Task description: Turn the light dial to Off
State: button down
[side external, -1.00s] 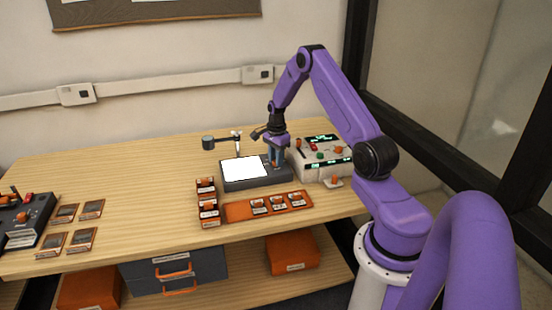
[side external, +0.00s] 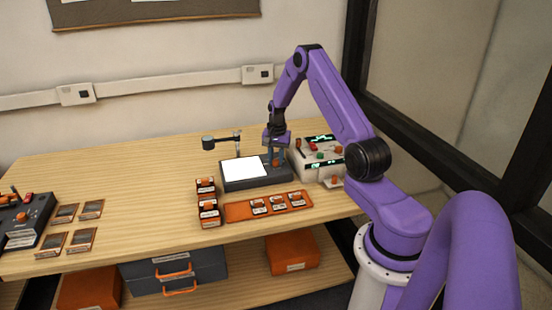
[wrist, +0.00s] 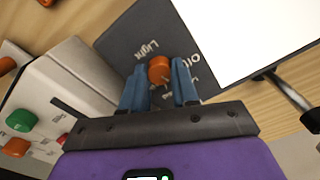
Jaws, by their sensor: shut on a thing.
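The orange light dial (wrist: 159,70) sits on a dark panel (wrist: 130,38) beside a bright white light plate (wrist: 240,35), with the words "Light" and "Off" printed near it. In the wrist view my gripper (wrist: 160,82) has its blue fingers on both sides of the dial, shut on it. In the side view the light box (side external: 225,186) stands on the table, its white plate (side external: 245,168) lit. The dial's pointer direction cannot be told.
A beige device (side external: 308,170) with coloured knobs and green displays stands close right of my gripper. A small lamp-like arm (side external: 222,141) rises behind the box. An orange tray (side external: 238,212) with several small items lies in front. The table's left middle is clear.

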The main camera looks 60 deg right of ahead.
aim_at(277, 161)
jog(key=n, duration=0.5)
jog(key=shift+n, duration=0.3)
jog(key=n, duration=0.4)
jog(key=shift+n, duration=0.3)
jog(key=c, duration=0.8)
grip_release()
jog(key=shift+c, duration=0.2)
jog(key=shift+r, duration=0.1)
notch_tip(277, 161, up, 17)
jog(key=shift+d+r, duration=0.15)
